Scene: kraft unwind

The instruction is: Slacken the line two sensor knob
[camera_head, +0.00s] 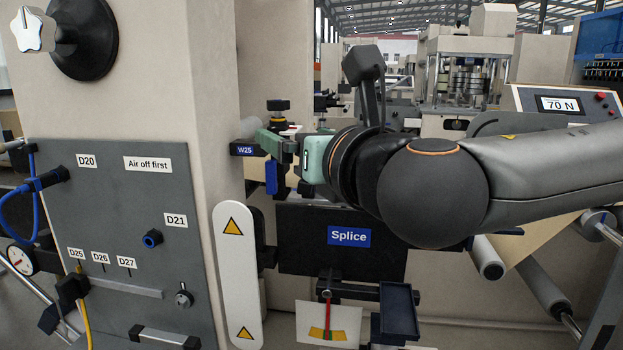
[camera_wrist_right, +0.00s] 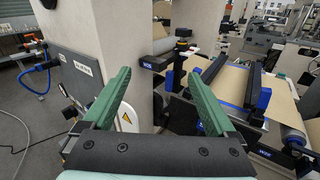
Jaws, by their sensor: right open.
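A black knob (camera_head: 278,104) on a post with a yellow band stands behind my right gripper in the head view, near a blue label reading W25 (camera_head: 244,150). It also shows in the right wrist view (camera_wrist_right: 183,32), above and beyond the fingertips. No label that reads line two is legible, so I cannot tell whether this is the sensor knob. My right gripper (camera_head: 268,141) has green fingers, spread wide with nothing between them in the wrist view (camera_wrist_right: 158,74). It is apart from the knob. My left gripper is not in view.
A beige column (camera_head: 175,90) and a grey panel (camera_head: 120,220) with labels and a blue hose stand on the left. A black Splice plate (camera_head: 345,260) lies below my right arm. Brown web (camera_wrist_right: 230,88) and rollers lie to the right. A white guard (camera_head: 238,275) stands near.

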